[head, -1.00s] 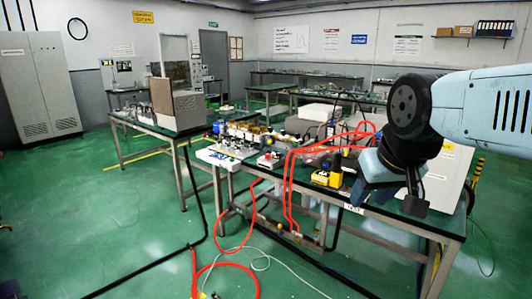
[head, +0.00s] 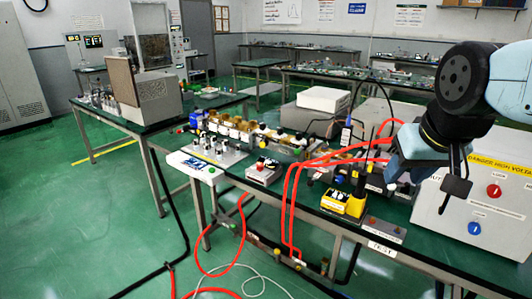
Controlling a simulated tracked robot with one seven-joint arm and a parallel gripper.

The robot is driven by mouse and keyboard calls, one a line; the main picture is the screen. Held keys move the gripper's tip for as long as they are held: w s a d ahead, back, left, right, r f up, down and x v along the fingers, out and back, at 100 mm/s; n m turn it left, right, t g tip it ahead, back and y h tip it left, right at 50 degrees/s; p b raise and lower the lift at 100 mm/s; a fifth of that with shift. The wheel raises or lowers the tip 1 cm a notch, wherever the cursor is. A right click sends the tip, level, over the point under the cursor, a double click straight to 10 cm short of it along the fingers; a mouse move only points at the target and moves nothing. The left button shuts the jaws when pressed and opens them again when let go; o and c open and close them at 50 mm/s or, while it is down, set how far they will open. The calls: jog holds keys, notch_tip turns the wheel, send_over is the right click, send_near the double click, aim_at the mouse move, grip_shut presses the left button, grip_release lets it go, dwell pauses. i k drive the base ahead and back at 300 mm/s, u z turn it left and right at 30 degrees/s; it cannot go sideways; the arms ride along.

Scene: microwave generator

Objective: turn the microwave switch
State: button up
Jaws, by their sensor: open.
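A grey-white cabinet (head: 455,225) with a yellow "DANGER HIGH VOLTAGE" strip stands at the right end of the bench in the head view. Its front carries a red knob (head: 494,190) and, lower down, a blue knob (head: 474,228). I cannot tell which control is the microwave switch. My gripper (head: 424,186) is open and empty, pointing down. It hangs in front of the cabinet's left part, left of both knobs and apart from them. My gripper and wrist hide part of the cabinet's upper left.
The bench (head: 385,262) carries a yellow-and-black device (head: 345,202), a small panel (head: 383,229) and red hoses (head: 300,168) left of the gripper. A white box (head: 325,99) stands behind. Hoses and cables also lie on the green floor.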

aim_at(259, 167)
jog(key=u, duration=0.1)
jog(key=i, duration=0.9)
jog(key=u, duration=0.3)
